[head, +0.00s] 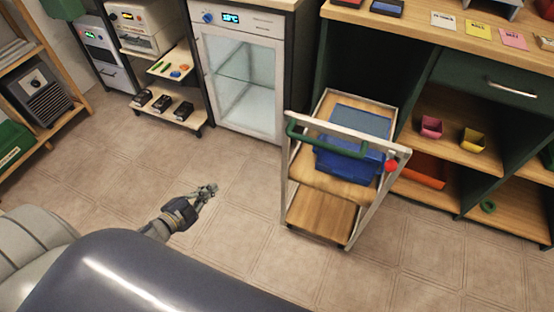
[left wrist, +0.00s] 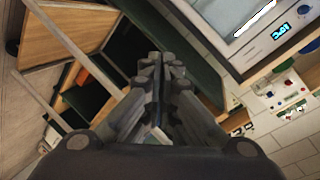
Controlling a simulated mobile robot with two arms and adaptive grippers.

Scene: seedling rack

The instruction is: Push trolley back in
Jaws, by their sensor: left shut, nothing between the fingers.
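The trolley (head: 318,219) stands on the tiled floor in the head view, partly out of the dark bay under the wooden counter. It has a pale metal frame, wooden shelves and a green handle (head: 325,141) across the near side. A blue crate (head: 347,166) sits on its upper shelf. A red knob (head: 391,165) shows at its right post. My left gripper (head: 212,189) is shut and empty, to the left of the trolley and apart from it. The shut fingers also fill the middle of the left wrist view (left wrist: 160,85). My right gripper is not in view.
A white glass-door cabinet (head: 242,75) stands left of the bay. A small shelf unit (head: 172,112) is farther left. Right of the trolley is an open shelf with a pink pot (head: 431,127), a yellow pot (head: 473,140) and a red tray (head: 422,170). Floor around my left gripper is clear.

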